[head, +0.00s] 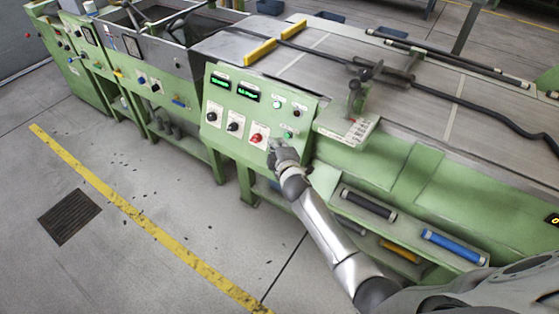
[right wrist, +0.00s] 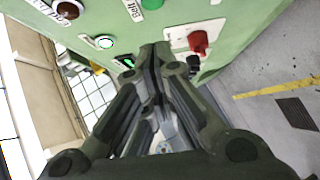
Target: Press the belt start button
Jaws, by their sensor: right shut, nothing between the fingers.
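A green button (head: 288,135) sits at the lower right of the sloped green control panel (head: 243,96). In the right wrist view a green button (right wrist: 152,4) shows at the top edge beside a label that reads "Belt"; the rest of the label is unclear. My right gripper (head: 273,146) is shut and empty, close to the panel's lower edge, between the red switch and the green button. In the right wrist view its closed fingertips (right wrist: 155,50) are beside the button, with no contact visible. My left gripper is not in view.
A red switch (head: 257,137) is left of the green button; it also shows in the right wrist view (right wrist: 198,42). A pale lit button (head: 277,104) and black knobs (head: 233,124) share the panel. A clamp-like fixture (head: 355,95) stands to the right.

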